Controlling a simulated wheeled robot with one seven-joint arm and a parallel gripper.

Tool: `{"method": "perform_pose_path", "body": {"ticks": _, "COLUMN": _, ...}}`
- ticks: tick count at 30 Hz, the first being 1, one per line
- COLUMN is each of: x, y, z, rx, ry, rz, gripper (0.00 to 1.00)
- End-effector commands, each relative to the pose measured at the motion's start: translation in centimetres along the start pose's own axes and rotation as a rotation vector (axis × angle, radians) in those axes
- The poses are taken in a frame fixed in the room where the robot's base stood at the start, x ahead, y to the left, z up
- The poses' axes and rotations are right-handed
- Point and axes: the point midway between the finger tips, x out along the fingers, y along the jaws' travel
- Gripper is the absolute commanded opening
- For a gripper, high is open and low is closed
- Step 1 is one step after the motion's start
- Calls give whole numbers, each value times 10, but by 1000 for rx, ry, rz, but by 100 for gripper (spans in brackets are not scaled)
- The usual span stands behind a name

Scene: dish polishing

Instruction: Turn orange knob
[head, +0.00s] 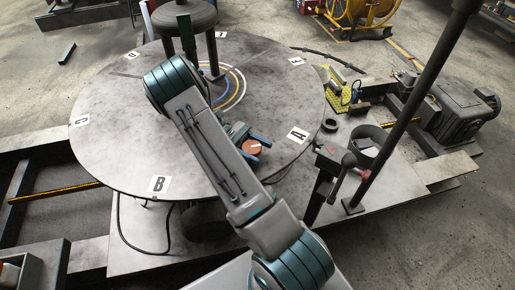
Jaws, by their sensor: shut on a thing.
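The orange knob (252,147) shows as a small round orange disc beside my arm, near the front right part of the round grey table (120,120). My gripper (251,148) is at the knob, with blue finger parts showing at its edges. It is shut on the knob. My arm's grey forearm hides part of the gripper and whatever lies to the left of the knob. The knob's turn angle cannot be made out.
Lettered white tags, such as A (298,135) and B (159,184), lie around the table. A dark stool-like fixture (184,17) stands at the back. A slanted dark pole (410,105) and a red-tipped lever (349,160) stand to the right.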

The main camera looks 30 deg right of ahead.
Motion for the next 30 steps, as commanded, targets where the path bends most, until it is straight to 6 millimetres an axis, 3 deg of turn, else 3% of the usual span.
{"method": "perform_pose_path", "body": {"ticks": 15, "x": -1, "y": -6, "z": 4, "rx": 1, "ry": -3, "rz": -406, "gripper": 31}}
{"method": "perform_pose_path", "body": {"ticks": 30, "x": -2, "y": -9, "z": 1, "rx": 2, "ry": -1, "rz": -525, "gripper": 31}}
